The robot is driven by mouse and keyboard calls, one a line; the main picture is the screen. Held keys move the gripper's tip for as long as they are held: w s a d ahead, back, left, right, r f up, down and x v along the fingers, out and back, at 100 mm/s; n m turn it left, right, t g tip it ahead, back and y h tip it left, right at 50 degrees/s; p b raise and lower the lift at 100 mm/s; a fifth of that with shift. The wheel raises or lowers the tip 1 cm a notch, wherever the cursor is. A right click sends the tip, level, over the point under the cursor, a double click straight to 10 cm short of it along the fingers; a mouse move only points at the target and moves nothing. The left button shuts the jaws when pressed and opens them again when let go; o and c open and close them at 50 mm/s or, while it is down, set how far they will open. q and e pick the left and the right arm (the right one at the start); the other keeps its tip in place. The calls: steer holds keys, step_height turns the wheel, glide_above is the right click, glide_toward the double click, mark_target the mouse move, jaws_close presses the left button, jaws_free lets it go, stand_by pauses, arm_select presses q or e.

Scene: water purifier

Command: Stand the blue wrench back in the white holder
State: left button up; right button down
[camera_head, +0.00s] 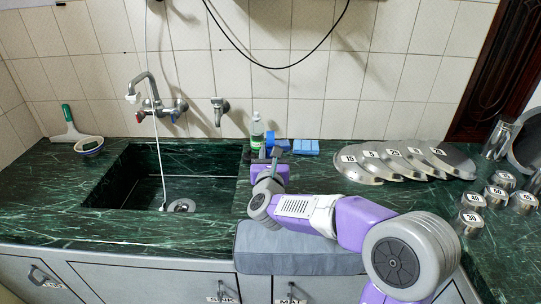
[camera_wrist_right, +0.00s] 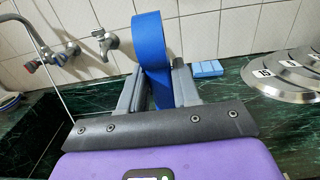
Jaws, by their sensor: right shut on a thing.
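The blue wrench (camera_wrist_right: 152,50) is a broad, smooth blue piece between the fingers of my right gripper (camera_wrist_right: 157,88) in the right wrist view. In the head view the wrench (camera_head: 269,139) shows as a small blue shape at my right gripper (camera_head: 274,154), above the counter right of the sink. The gripper is shut on it. I cannot make out a white holder in either view. My left gripper is not in view.
A green-labelled bottle (camera_head: 257,131) stands close behind the gripper. A blue block (camera_head: 306,147) lies to its right, then several numbered metal discs (camera_head: 370,167). The sink (camera_head: 160,180) is to the left, with a tap (camera_head: 151,103) above. Numbered weights (camera_head: 470,222) stand at right.

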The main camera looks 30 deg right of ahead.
step_height(320, 180, down, 8)
steer(key=shift+f, duration=0.15)
stand_by(0.7)
steer(key=c, duration=0.7)
jaws_free()
steer(key=shift+c, duration=0.2)
steer(key=shift+s, duration=0.1)
steer(key=v, duration=0.7)
steer(key=shift+s+a+p, duration=0.2)
steer(key=shift+p, duration=0.1)
